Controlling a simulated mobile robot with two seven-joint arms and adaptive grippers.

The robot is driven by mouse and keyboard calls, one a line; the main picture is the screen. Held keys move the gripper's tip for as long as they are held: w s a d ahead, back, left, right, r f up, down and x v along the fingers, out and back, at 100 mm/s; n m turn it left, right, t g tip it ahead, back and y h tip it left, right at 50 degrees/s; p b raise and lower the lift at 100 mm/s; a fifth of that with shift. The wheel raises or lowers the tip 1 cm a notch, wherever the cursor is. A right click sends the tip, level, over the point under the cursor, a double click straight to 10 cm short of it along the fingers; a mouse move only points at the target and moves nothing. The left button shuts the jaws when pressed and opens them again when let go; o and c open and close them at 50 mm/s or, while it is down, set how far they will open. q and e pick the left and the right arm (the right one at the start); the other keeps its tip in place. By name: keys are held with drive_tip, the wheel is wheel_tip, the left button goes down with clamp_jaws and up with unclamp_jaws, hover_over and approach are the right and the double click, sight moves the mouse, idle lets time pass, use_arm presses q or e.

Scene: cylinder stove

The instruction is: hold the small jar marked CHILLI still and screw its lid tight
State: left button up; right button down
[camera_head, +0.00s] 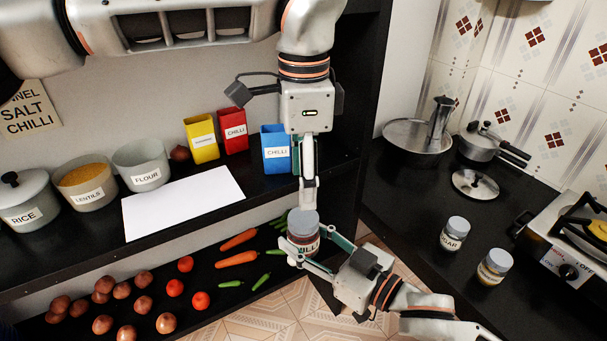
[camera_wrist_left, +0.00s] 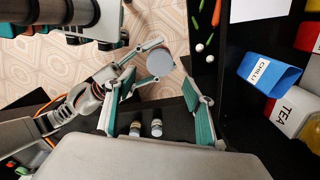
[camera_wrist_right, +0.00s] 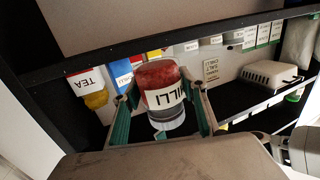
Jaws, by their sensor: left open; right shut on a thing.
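The small jar marked CHILLI (camera_head: 304,243) is upright in the head view, with a blue-grey lid (camera_head: 303,220) on top. Its label and red contents show in the right wrist view (camera_wrist_right: 160,88), where it appears upside down. My right gripper (camera_head: 312,256) is shut around the jar's body and holds it off the shelves. My left gripper (camera_head: 308,200) points down from above, open, just over the lid. In the left wrist view the round lid (camera_wrist_left: 160,62) lies between the spread fingers, near their tips. Whether a finger touches the lid is unclear.
Two similar jars (camera_head: 454,233) (camera_head: 494,267) stand on the dark right counter beside a stove (camera_head: 570,250). The left shelf carries pots, coloured boxes and a white sheet (camera_head: 183,203). Vegetables lie on the lower shelf. Tiled floor is below the jar.

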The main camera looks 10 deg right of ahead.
sight(303, 217)
use_arm(q)
drive_tip(key=shift+f, duration=3.95)
drive_tip(key=c, duration=1.1)
drive_tip(key=shift+c, duration=0.2)
